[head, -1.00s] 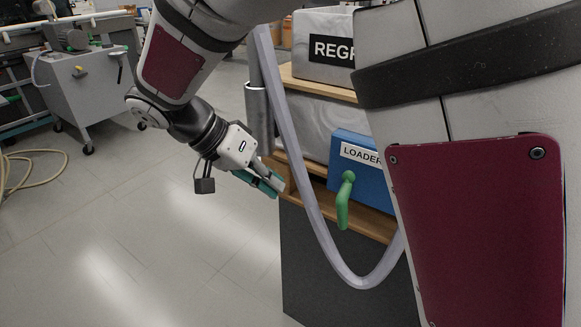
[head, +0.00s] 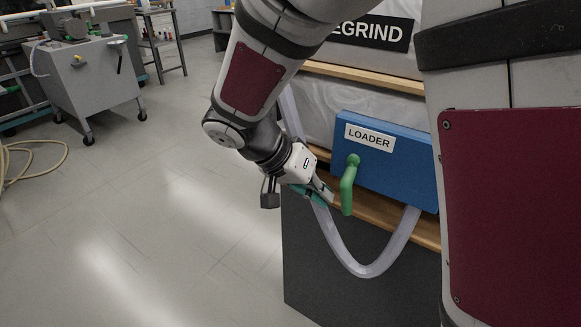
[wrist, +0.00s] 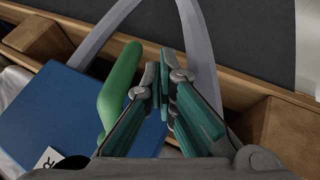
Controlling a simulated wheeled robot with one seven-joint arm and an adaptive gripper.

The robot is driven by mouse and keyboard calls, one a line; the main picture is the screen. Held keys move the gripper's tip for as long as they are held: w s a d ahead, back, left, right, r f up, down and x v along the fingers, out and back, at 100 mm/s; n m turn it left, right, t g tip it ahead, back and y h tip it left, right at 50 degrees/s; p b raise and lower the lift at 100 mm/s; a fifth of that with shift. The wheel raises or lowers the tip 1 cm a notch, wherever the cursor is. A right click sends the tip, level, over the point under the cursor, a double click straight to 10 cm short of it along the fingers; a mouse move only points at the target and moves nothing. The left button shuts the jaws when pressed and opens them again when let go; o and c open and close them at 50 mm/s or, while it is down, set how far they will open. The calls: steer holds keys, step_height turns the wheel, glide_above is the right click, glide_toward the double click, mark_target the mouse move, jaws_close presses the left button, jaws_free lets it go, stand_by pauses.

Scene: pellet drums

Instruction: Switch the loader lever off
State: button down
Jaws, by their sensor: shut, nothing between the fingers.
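The blue loader box (head: 400,168) carries a white LOADER label and a green lever (head: 348,186), whose handle hangs down, slightly tilted. My gripper (head: 328,196) is just left of the lever in the head view, its fingers shut and empty. In the wrist view the shut fingertips (wrist: 164,77) are right beside the green lever (wrist: 119,84), which lies along their left side above the blue box (wrist: 60,118). The gap looks small; I cannot tell whether they touch.
A grey hose (head: 365,270) loops down below the box and passes close behind my fingers. Wooden ledges (head: 425,232) run under the box. A REGRIND sign (head: 375,33), partly hidden, is above. A grey cart (head: 85,85) stands far left; the floor between is clear.

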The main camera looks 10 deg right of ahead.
mark_target(349, 204)
steer(key=shift+s+d+r, duration=0.1)
steer(key=shift+s+d, duration=0.05)
steer(key=shift+d, duration=0.1)
steer(key=shift+s+d+f+n+g+h+p, duration=0.2)
steer(key=shift+s+d+n+g+h+p, duration=0.15)
steer(key=shift+g+h+p, duration=0.25)
stand_by(0.6)
steer(key=s+d+g+h+p, duration=0.1)
steer(key=h, duration=0.1)
steer(key=s+d+n+g+h+p, duration=0.1)
steer(key=h, duration=0.1)
steer(key=s+n+g+h+p, duration=0.1)
steer(key=shift+d+r+g+h, duration=0.15)
steer(key=shift+d+g+h, duration=0.15)
steer(key=shift+d+h, duration=0.1)
steer(key=shift+s+d+r+n+g+h+p, duration=0.5)
steer(key=shift+s+d+r+n+h+p, duration=0.4)
steer(key=shift+p, duration=0.9)
steer(key=shift+s+d+r, duration=0.15)
steer(key=shift+r, duration=0.15)
